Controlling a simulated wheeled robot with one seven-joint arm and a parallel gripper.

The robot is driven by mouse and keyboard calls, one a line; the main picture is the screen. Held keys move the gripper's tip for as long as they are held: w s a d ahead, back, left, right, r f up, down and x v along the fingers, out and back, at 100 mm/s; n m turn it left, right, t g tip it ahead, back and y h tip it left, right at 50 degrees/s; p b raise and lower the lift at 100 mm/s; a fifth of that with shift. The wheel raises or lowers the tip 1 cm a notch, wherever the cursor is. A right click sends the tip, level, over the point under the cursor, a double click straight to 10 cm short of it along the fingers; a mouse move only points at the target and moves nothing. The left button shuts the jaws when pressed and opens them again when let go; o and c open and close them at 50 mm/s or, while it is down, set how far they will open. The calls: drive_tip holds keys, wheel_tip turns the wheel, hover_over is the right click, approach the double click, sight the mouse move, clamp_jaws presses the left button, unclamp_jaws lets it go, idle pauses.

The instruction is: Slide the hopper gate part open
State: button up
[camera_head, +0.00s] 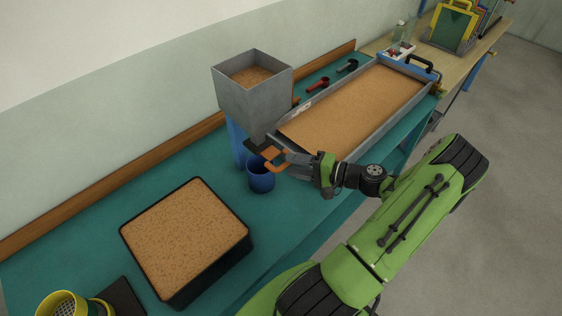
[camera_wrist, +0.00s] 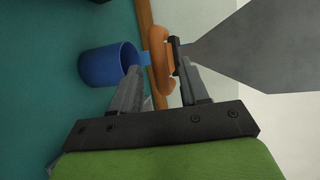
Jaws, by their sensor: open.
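The grey hopper (camera_head: 252,98) holds brown grain and stands on a blue support at the back of the bench. Its dark gate plate (camera_head: 257,146) sits under the outlet, with an orange handle (camera_head: 275,166) on the near side. My gripper (camera_head: 287,164) reaches in from the right and is at the handle. In the wrist view the fingers (camera_wrist: 157,74) are apart, with the orange handle (camera_wrist: 160,60) between them; contact cannot be told. The hopper wall (camera_wrist: 245,60) fills the right there. How far the gate is open is unclear.
A blue cup (camera_head: 261,180) stands below the gate, close to my gripper. A grain-filled black bin (camera_head: 208,262) is at front left. The long grain-filled flume tray (camera_head: 377,137) lies right of the hopper. Red (camera_head: 318,84) and dark (camera_head: 348,67) scoops lie behind it.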

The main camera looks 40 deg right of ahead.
sight(269, 152)
drive_tip(key=x, duration=0.4)
drive_tip(key=shift+w+a+f, duration=0.1)
drive_tip(key=shift+w+a, duration=0.05)
drive_tip(key=shift+w, duration=0.2)
drive_tip(key=shift+s, duration=0.1)
clamp_jaws()
